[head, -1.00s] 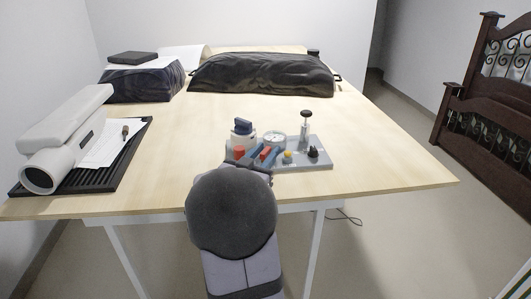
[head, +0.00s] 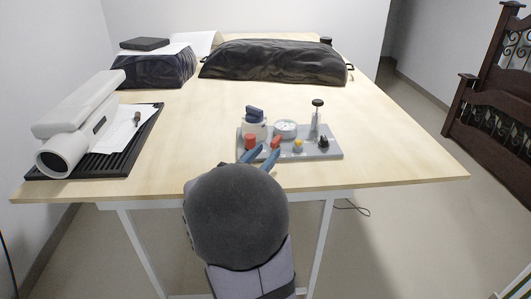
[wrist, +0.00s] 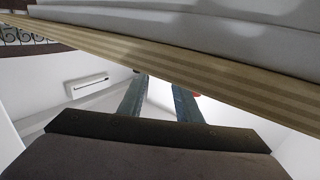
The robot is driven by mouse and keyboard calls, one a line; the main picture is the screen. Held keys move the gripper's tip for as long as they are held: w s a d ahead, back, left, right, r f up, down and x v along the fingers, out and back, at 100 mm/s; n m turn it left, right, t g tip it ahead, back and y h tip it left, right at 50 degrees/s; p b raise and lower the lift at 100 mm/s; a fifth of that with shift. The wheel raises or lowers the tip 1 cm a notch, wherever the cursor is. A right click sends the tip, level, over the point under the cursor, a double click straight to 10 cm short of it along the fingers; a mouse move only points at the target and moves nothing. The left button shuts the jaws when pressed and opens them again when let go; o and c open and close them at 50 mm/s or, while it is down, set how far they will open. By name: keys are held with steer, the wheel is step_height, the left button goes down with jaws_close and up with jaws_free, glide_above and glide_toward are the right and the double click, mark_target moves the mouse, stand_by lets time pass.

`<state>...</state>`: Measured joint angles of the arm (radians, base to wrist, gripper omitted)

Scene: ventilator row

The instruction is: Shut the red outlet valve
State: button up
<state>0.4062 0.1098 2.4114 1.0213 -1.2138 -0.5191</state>
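A grey board (head: 325,153) near the table's front edge carries several small fittings. Two of them are red: a short upright red piece (head: 250,142) at the left and a smaller red piece (head: 275,141) to its right. I cannot tell which is the outlet valve or how it is turned. My gripper (head: 268,152) has blue fingers, spread apart at the front of the board, just below and between the red pieces. Contact cannot be made out. The wrist view shows the open fingers (wrist: 159,84) with nothing between them; a sliver of red (wrist: 197,95) shows beside the right finger.
A white device (head: 78,125) sits at the left. A dark bag (head: 275,62) lies behind. The middle table is clear.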

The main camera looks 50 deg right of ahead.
step_height(320, 180, up, 10)
steer(key=n+p, duration=0.1)
steer(key=p, duration=1.5)
steer(key=m+g+y+p, duration=0.1)
steer(key=y+p, duration=0.3)
steer(key=p, duration=0.1)
glide_toward(275, 139)
steer(key=shift+d+f, duration=0.15)
steer(key=shift+d, duration=0.45)
steer(key=shift+x, duration=3.65)
jaws_close()
